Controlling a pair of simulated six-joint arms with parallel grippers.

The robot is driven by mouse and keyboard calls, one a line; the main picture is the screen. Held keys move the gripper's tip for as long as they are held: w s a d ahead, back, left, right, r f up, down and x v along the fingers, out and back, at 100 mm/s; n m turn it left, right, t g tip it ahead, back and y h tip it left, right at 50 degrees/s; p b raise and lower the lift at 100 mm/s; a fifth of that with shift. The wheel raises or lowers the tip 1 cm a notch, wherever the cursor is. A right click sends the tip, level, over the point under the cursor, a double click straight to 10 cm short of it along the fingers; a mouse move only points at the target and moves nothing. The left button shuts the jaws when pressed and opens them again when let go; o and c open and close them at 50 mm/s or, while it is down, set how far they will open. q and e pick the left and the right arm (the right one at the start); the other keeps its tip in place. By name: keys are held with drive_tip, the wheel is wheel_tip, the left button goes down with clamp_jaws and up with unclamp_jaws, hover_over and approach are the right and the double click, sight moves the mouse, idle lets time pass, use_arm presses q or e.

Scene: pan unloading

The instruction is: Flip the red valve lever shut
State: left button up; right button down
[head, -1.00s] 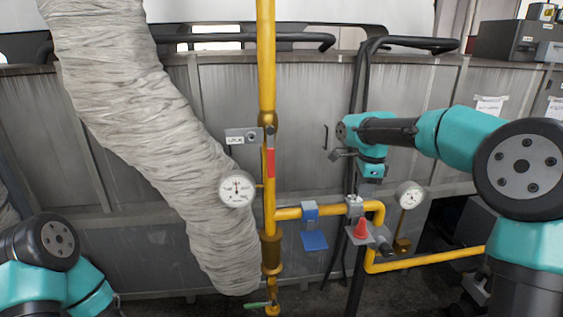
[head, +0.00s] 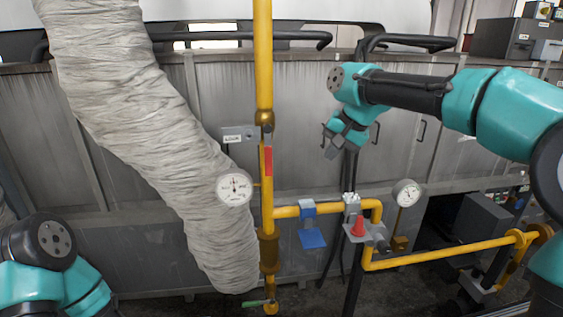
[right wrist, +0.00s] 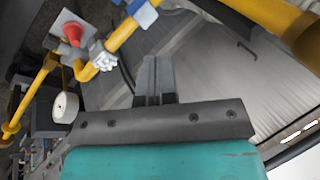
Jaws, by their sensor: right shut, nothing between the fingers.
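The red valve lever (head: 268,161) hangs upright along the vertical yellow pipe (head: 263,60), just below a brass valve fitting (head: 265,120). My right gripper (head: 328,147) is to the right of the lever, apart from it, in front of the grey panels. In the right wrist view the fingers (right wrist: 153,62) are together with nothing between them. The lever cannot be made out in the right wrist view. My left gripper is not in view; only part of my left arm shows at the lower left.
A white gauge (head: 235,188) and a small label plate (head: 239,134) sit left of the pipe. A blue plate (head: 312,239), a red cone (head: 358,227) and a second gauge (head: 407,192) are along the lower branch. A large wrapped duct (head: 150,120) runs down the left.

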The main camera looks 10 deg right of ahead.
sight(268, 151)
drive_tip(key=s+a+r+n+t+y, duration=0.1)
drive_tip(key=a+r+n, duration=0.2)
drive_tip(key=r+n, duration=0.2)
drive_tip(key=shift+s+a+n+y, duration=0.3)
drive_tip(key=shift+a+n, duration=0.1)
drive_tip(key=shift+n, duration=0.2)
drive_tip(key=w+a+f, duration=0.4)
drive_tip(key=a+f, duration=0.4)
drive_tip(key=shift+a, duration=0.3)
